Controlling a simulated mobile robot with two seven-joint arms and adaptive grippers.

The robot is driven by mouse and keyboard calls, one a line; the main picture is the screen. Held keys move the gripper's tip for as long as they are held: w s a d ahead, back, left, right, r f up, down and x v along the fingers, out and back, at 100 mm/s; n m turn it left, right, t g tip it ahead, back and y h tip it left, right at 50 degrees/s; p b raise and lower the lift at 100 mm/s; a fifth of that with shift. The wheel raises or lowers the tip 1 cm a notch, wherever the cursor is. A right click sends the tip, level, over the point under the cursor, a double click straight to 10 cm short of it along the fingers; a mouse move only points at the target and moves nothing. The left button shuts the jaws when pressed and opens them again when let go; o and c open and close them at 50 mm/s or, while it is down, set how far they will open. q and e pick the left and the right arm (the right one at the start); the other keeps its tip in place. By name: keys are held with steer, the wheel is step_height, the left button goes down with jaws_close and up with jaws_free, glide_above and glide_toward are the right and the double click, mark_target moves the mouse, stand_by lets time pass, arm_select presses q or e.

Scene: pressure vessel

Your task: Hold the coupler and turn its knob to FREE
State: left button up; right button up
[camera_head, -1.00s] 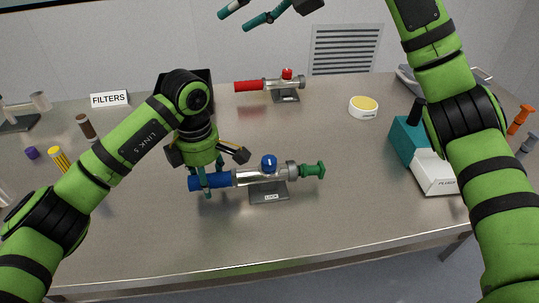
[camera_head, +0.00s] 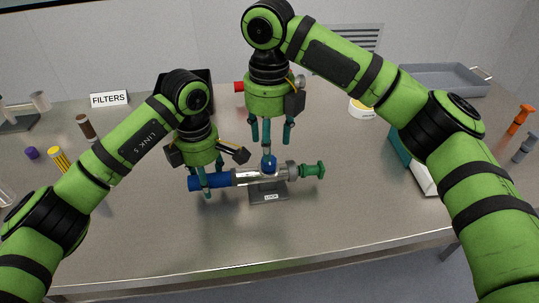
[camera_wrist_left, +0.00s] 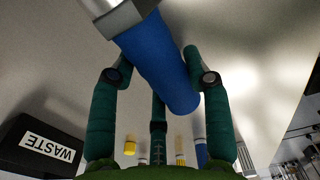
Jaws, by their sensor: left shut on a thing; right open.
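The coupler (camera_head: 245,177) lies level on a grey stand, with a blue left end, a metallic body and a green right end (camera_head: 312,169). Its blue knob (camera_head: 268,167) is on top. The stand carries a small label (camera_head: 271,197) that seems to read LOCK. My left gripper (camera_head: 206,187) is shut on the coupler's blue end, which also shows between its teal fingers in the left wrist view (camera_wrist_left: 160,65). My right gripper (camera_head: 270,143) is open, pointing down directly above the knob. I cannot tell whether its fingertips touch the knob.
A second coupler's red end (camera_head: 239,87) shows behind my right gripper, the remainder mostly hidden. A white bowl (camera_head: 361,111) and a grey tray (camera_head: 445,82) are behind my right arm. A WASTE box (camera_wrist_left: 45,148) shows in the left wrist view. The table front (camera_head: 330,220) is clear.

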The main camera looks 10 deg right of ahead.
step_height(320, 180, down, 5)
steer(key=shift+f, duration=0.1)
stand_by(0.3)
jaws_close()
